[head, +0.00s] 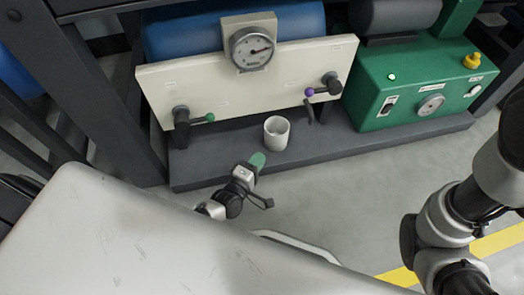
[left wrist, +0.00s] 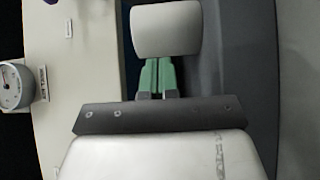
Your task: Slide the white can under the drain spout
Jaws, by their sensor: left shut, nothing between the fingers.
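The white can (head: 276,136) stands upright on the dark grey base ledge in front of the cream panel. It also shows at the top of the left wrist view (left wrist: 166,30). A dark drain spout (head: 309,113) hangs below the panel's purple-handled valve, to the right of the can and apart from it. My left gripper (head: 257,160) is shut and empty, its green fingers pointing at the can's near left side. In the left wrist view the fingertips (left wrist: 158,62) meet the can's lower edge; I cannot tell if they touch. My right gripper is out of view.
The cream panel (head: 220,90) carries a pressure gauge (head: 252,49), a green-handled valve (head: 190,118) at left and a purple-handled valve (head: 324,87) at right. A green machine (head: 420,82) stands at the right. The ledge (head: 345,143) is clear right of the can.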

